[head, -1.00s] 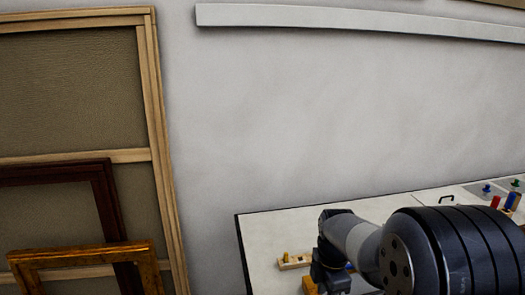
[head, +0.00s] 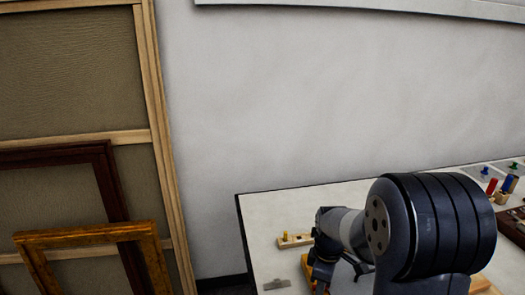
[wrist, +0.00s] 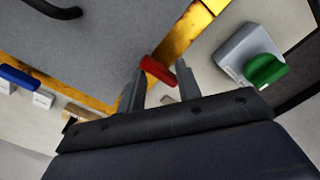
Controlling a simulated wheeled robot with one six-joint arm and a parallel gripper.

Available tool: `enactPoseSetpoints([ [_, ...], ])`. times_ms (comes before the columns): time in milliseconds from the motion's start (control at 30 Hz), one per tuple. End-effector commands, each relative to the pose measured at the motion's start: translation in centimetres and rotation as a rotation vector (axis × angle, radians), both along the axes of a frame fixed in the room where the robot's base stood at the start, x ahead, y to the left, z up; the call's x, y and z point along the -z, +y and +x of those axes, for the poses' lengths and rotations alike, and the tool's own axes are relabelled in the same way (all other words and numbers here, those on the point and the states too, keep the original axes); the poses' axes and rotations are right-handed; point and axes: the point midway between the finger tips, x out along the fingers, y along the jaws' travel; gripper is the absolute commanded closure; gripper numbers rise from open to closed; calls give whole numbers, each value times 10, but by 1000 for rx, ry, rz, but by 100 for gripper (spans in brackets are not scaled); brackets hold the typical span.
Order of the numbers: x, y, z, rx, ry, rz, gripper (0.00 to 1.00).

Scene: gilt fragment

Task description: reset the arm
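My arm reaches over the white table (head: 270,220) in the head view, bent downward at the table's left part. My gripper (wrist: 161,70) shows in the wrist view with its two fingers apart. A small red piece (wrist: 158,70) lies between and just beyond the fingertips; I see no clear grip on it. A gilt strip (wrist: 186,32) runs beside a grey panel (wrist: 110,35) below the gripper. In the head view the gripper end is small and dark, next to a yellow-orange piece (head: 306,262) on the table.
A grey block (wrist: 240,48) with a green knob (wrist: 264,70) stands at the right in the wrist view. A wooden strip with a peg (head: 294,241) and a flat grey piece (head: 277,284) lie on the table. Frames (head: 150,232) lean at the left.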

Motion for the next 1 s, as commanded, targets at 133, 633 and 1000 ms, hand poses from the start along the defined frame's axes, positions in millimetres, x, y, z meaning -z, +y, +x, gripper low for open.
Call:
enactPoseSetpoints([
  [133,-1,0,0,111,1,0,67],
  [633,0,0,0,271,0,0,67],
  [1000,-4,2,-1,275,-9,3,67],
])
